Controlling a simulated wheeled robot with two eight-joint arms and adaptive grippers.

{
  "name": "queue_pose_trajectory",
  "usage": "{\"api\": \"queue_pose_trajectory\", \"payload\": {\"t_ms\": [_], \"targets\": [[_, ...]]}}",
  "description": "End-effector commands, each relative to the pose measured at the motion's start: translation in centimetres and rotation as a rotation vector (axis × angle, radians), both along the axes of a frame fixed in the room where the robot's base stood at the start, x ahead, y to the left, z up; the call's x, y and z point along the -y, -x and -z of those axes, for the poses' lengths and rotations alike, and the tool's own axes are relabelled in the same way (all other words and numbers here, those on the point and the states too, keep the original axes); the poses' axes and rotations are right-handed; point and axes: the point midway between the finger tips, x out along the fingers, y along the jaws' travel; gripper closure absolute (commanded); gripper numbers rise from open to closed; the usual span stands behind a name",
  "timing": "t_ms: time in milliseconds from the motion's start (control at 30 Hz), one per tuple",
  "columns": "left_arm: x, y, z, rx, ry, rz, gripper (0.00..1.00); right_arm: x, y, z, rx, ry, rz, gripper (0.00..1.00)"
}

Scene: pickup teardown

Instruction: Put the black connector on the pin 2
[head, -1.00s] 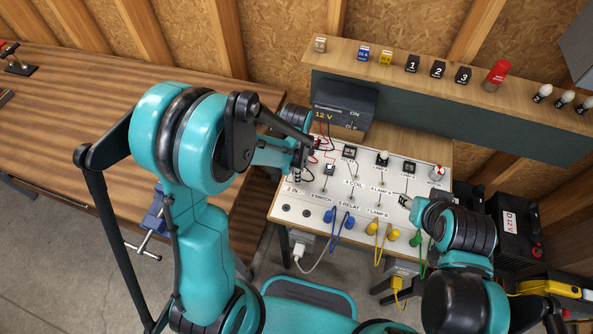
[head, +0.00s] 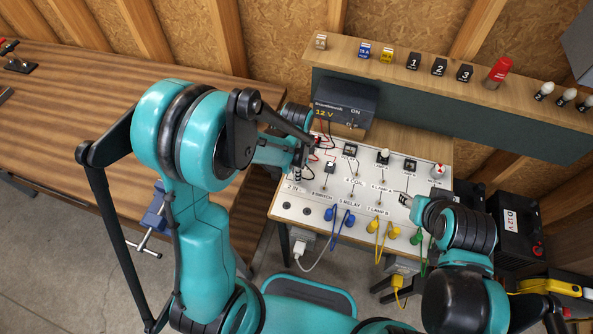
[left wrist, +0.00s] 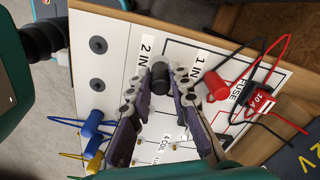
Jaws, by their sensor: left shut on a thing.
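The black connector (left wrist: 160,77) is a short dark cylinder between the fingertips of my left gripper (left wrist: 161,80), which is shut on it. It stands over the white panel (left wrist: 125,30), beside the printed "2 IN" label (left wrist: 146,53). Its lower end and pin 2 are hidden, so I cannot tell whether it touches the pin. In the head view, my left gripper (head: 300,170) is at the panel's left side, and the connector is not distinguishable there. My right gripper (head: 406,201) is low over the panel's right half; its finger opening is too small to judge.
A red connector (left wrist: 216,85) stands close to the left gripper at "1 IN", with red and black wires near the fuse (left wrist: 262,101). Blue plugs (head: 339,218) and yellow plugs (head: 382,230) line the front edge. A power supply (head: 345,106) stands behind the panel.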

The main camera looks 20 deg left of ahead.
Motion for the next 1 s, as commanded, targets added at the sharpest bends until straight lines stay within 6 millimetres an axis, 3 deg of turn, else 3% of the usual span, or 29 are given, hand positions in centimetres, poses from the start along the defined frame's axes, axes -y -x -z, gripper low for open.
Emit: {"api": "queue_pose_trajectory", "payload": {"t_ms": [1000], "targets": [[0.0,0.0,1.7,0.000,0.000,0.000,1.00,0.0,0.0,1.6,0.000,0.000,0.000,0.60]]}}
